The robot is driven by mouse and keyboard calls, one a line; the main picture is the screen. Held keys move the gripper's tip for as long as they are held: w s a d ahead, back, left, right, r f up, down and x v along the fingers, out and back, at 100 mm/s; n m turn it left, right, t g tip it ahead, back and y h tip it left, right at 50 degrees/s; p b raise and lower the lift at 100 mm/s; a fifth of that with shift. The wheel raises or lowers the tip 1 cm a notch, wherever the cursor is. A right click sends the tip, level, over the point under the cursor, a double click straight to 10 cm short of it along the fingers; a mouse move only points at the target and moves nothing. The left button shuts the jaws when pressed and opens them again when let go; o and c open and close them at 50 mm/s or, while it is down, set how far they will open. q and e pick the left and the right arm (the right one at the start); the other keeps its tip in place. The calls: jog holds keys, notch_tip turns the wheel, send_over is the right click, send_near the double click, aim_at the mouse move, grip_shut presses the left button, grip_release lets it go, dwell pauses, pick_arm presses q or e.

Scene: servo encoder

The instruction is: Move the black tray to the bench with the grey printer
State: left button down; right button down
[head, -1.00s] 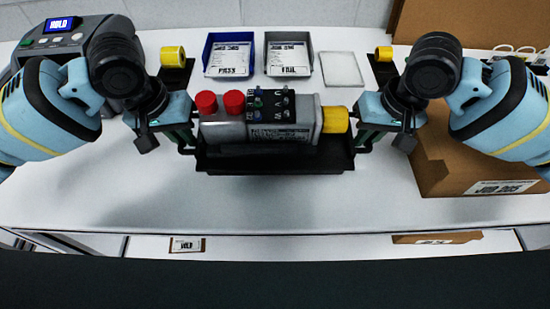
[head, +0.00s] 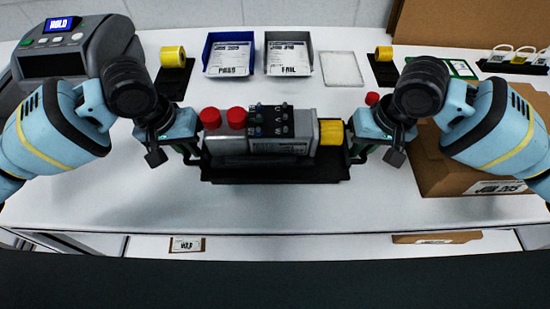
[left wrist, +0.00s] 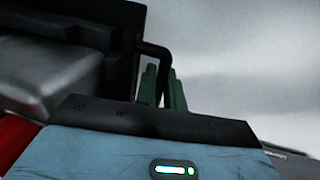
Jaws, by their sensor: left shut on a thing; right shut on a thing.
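The black tray (head: 277,180) is level above or on the white bench (head: 300,215), in the middle of the head view; I cannot tell whether it touches. It carries a grey servo unit (head: 225,145) with two red caps and a yellow end. My left gripper (head: 190,152) is shut on the tray's left handle. In the left wrist view its green fingers (left wrist: 163,88) are at the black handle (left wrist: 152,50). My right gripper (head: 360,152) is shut at the tray's right handle, partly hidden. The grey printer (head: 95,50) stands on this bench at the back left.
A blue bin (head: 229,68) and a grey bin (head: 289,68) stand at the back, with yellow rolls (head: 173,54) (head: 383,53) on black holders either side. A cardboard box (head: 450,170) stands close by my right arm. The bench front is clear.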

pick_arm(q)
jog(key=c, duration=1.8)
grip_release()
jog(key=shift+c, duration=0.2)
pick_arm(e)
jog(key=c, duration=1.8)
grip_release()
jog(key=shift+c, duration=0.2)
pick_arm(q)
jog(key=o, duration=0.3)
pick_arm(e)
jog(key=o, duration=0.3)
pick_arm(q)
jog(key=shift+o, duration=0.2)
pick_arm(e)
jog(key=shift+o, duration=0.2)
pick_arm(q)
jog(key=shift+s+d, duration=0.1)
pick_arm(e)
jog(key=shift+a, duration=0.1)
pick_arm(q)
jog(key=w+v, duration=0.1)
jog(key=v, duration=0.7)
jog(key=shift+s, duration=0.45)
pick_arm(e)
jog(key=shift+s+f, duration=0.1)
jog(key=v, duration=1.2)
